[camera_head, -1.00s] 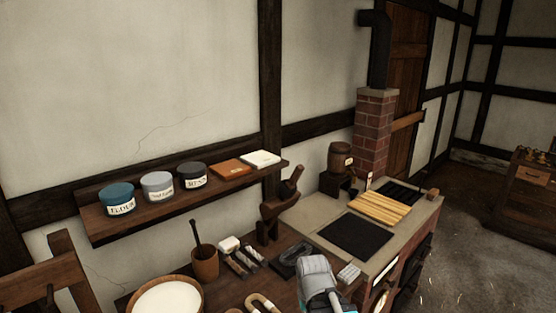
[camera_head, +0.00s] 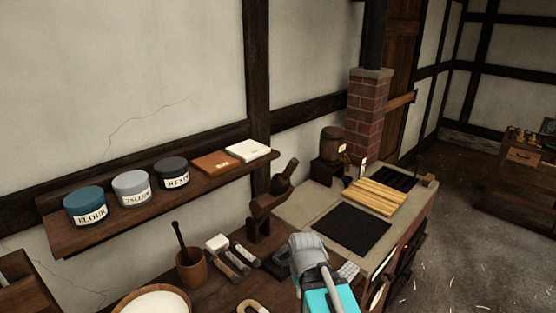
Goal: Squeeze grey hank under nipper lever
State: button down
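The wooden nipper (camera_head: 258,222) stands at the back of the bench, its dark lever (camera_head: 284,180) slanting up to the right. A dark grey looped thing (camera_head: 279,260), perhaps the grey hank, lies on the bench in front of it, partly hidden by my arm. My grey and teal arm reaches in from the bottom edge, and its grey end (camera_head: 307,250) is just right of the loop. The fingers cannot be made out, so I cannot tell whether they hold anything.
A tan looped hank (camera_head: 251,306) lies at the front edge of view. Several small bars (camera_head: 232,260), a mortar (camera_head: 190,270) and a white-filled bowl (camera_head: 155,302) stand left. A shelf (camera_head: 95,235) with jars overhangs the bench. A brick stove (camera_head: 300,203) stands right.

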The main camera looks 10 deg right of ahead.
jog(key=w+r+t+h+p, duration=0.2)
jog(key=w+r+h+p, duration=0.7)
jog(key=w+r, duration=0.7)
jog(key=w+a+r+t+h+p, duration=0.4)
jog(key=w+a+r+h+p, duration=0.2)
jog(key=w+a+r, duration=0.5)
notch_tip(320, 180, up, 4)
jog(key=shift+w+a+r+m+t, duration=0.3)
jog(key=shift+w+a+m, duration=0.1)
jog(key=shift+a, duration=0.1)
jog(key=shift+d+f, duration=0.1)
